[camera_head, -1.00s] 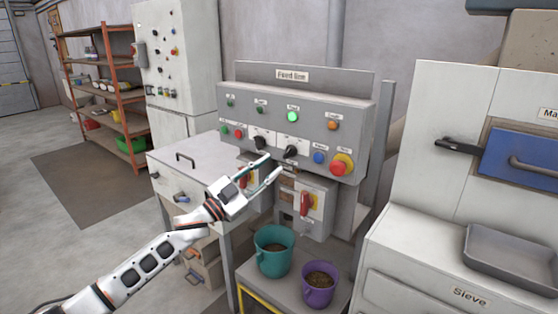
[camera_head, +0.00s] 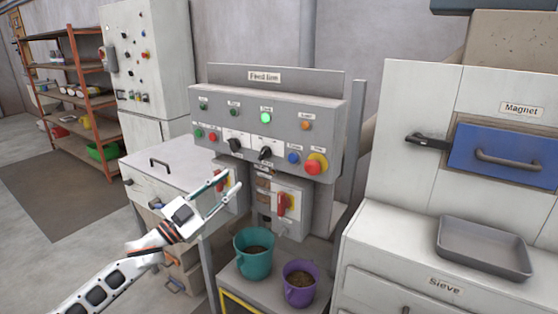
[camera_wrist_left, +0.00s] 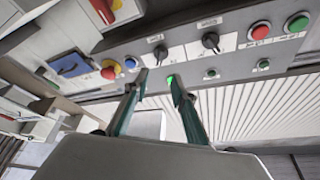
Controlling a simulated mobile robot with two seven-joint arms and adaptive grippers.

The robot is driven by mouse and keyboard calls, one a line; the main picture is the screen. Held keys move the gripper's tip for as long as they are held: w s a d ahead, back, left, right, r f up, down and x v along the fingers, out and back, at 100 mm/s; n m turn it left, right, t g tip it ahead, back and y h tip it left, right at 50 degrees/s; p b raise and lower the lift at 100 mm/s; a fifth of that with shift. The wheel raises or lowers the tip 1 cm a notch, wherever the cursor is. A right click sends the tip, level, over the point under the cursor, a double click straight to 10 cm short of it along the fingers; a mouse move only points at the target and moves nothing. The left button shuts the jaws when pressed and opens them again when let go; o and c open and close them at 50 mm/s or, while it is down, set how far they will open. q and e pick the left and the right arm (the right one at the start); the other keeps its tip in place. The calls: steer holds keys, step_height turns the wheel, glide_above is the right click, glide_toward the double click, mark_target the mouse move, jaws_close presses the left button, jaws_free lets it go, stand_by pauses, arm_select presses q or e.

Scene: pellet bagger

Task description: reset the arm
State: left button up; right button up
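My left gripper (camera_head: 226,189) is in the head view, in front of the feed line panel (camera_head: 338,125) and below its row of knobs. Its two fingers are apart with nothing between them. In the left wrist view the fingers (camera_wrist_left: 157,88) are also spread and empty, with the panel beyond them. The panel carries two black selector knobs (camera_head: 265,153), a lit green light (camera_head: 266,120) and a red button on yellow (camera_head: 316,164). My right gripper is in neither view.
A teal bucket (camera_head: 253,263) and a purple bucket (camera_head: 299,291) with pellets stand on a low stand below the panel. A white cabinet with a blue magnet drawer (camera_head: 507,157) and a grey tray (camera_head: 485,248) is at the right. Orange shelving (camera_head: 85,90) stands far left.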

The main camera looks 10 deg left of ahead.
arm_select(q)
steer(key=s+d+f+n+g+y, duration=0.1)
steer(key=s+d+f+n+y, duration=0.1)
steer(key=s+f, duration=0.65)
steer(key=s+d+f+n+g+y, duration=0.2)
steer(key=s+d+f+n+y, duration=0.15)
steer(key=f, duration=0.95)
steer(key=s+d+f+n+g+y, duration=0.1)
steer(key=s+d+f+n+y, duration=0.1)
steer(key=s+f, duration=0.65)
steer(key=s+d+f+n+g+y, duration=0.1)
steer(key=s+f+g, duration=0.2)
steer(key=s+f, duration=0.8)
steer(key=shift+s+g, duration=0.3)
steer(key=shift+s, duration=0.35)
